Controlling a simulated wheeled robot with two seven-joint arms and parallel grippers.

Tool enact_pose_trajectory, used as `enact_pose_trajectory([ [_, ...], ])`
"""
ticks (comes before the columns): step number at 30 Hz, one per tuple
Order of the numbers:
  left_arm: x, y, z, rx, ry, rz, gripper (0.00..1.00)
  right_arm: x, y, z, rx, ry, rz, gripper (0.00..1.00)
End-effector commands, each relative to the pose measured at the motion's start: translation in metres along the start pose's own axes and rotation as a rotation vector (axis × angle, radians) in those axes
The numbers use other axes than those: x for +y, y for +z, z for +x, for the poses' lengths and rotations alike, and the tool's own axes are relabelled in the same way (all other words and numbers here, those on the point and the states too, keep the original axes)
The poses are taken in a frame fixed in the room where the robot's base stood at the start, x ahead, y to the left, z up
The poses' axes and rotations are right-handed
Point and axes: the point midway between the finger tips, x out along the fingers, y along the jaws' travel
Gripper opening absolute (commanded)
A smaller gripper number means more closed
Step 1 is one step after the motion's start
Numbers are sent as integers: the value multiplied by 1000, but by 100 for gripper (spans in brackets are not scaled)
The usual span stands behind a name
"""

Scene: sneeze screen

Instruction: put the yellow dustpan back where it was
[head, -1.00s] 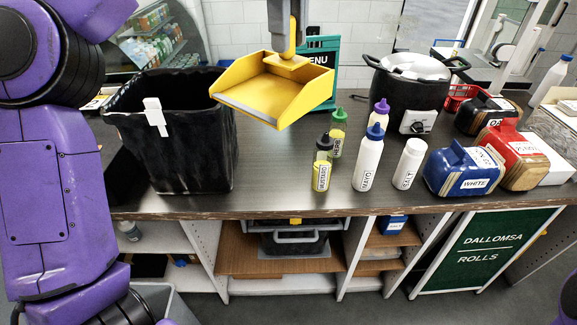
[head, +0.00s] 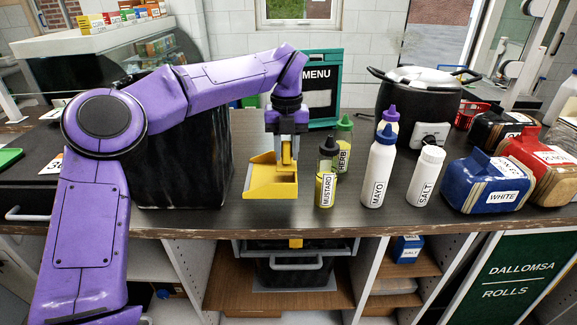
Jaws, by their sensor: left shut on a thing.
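The yellow dustpan (head: 270,181) is in the middle of the head view, over the front part of the counter, with its pan to the lower left. My left gripper (head: 287,138) points down and is shut on the dustpan's upright handle. The pan is just left of the mustard bottle; I cannot tell whether its underside touches the counter. My right gripper is not in view.
The counter (head: 350,213) holds a mustard bottle (head: 327,178), a mayo bottle (head: 379,172) and a salt bottle (head: 426,177) close on the right. A black bin (head: 190,165) stands behind my left arm. A black pot (head: 410,100) and menu board (head: 318,85) stand behind.

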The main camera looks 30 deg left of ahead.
Motion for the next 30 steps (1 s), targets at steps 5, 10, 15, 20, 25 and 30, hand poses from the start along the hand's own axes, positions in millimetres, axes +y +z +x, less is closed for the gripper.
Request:
enact_pose_trajectory([
  [5,-7,30,34,3,-1,-3,0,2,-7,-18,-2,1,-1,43],
  [10,-11,47,54,3,-1,-4,0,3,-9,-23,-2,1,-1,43],
  [15,-12,49,80,4,-1,-3,0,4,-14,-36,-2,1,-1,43],
  [20,-12,49,89,2,-4,-5,0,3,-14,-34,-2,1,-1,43],
  [25,-12,49,91,2,-3,-5,0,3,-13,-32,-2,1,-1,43],
  [30,-12,49,92,2,-3,-5,54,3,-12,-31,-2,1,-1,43],
])
